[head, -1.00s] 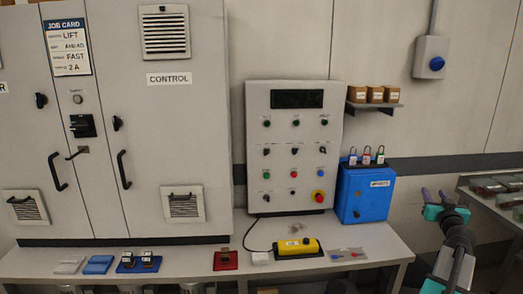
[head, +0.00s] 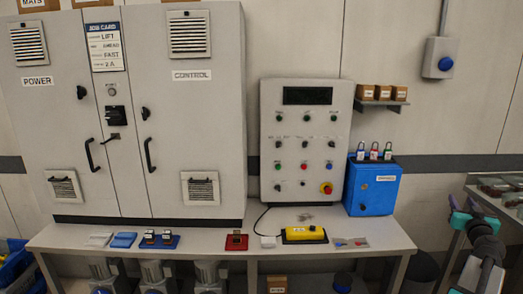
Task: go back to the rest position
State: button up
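My gripper (head: 465,208) is at the right edge of the head view, on the dark and grey arm that rises from the lower right corner. Its teal and dark fingers look spread apart, with nothing visible between them. It is in front of the gap between the workbench (head: 350,262) and the side table, apart from both. The fingertips are small in the picture.
A grey cabinet (head: 217,135), a control panel (head: 305,108) and a blue box (head: 381,181) with padlocks stand along the bench's back. A yellow pendant (head: 305,233) lies in front. A side table (head: 482,206) with dark parts is at right; a bin (head: 421,271) stands below.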

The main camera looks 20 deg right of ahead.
jog(key=w+a+f+n+y, duration=0.2)
jog(key=w+a+f+y, duration=0.2)
jog(key=w+a+f, duration=0.55)
jog(key=w+a+f+n+y, duration=0.1)
jog(key=w+a+f+y, duration=0.45)
jog(key=a+f, duration=0.7)
jog(key=w+a+f+n+g+y, duration=0.1)
jog(key=w+a+f+g+y, duration=0.1)
jog(key=a+f, duration=0.8)
jog(key=w+a+f+n+g+y, duration=0.1)
jog(key=a+f+g+y, duration=0.15)
jog(key=a+f, duration=0.8)
jog(key=s+a+f+n+g+y, duration=0.1)
jog(key=s+a+f+g, duration=0.2)
jog(key=s+a+f, duration=0.6)
jog(key=s+a+f+n+g+y, duration=0.1)
jog(key=s+a+f+g, duration=0.25)
jog(key=a, duration=1.05)
jog(key=s+a+f+g+h, duration=0.2)
jog(key=s+a+f+g, duration=0.2)
jog(key=s, duration=0.7)
jog(key=s+a+f+n+g+h, duration=0.1)
jog(key=s+a+f+g+h, duration=0.1)
jog(key=s, duration=0.9)
notch_tip(320, 180, down, 2)
jog(key=shift+s+a+f+g, duration=0.1)
jog(key=shift+s+a+g, duration=0.1)
jog(key=shift+a+g, duration=0.85)
jog(key=shift+a, duration=0.15)
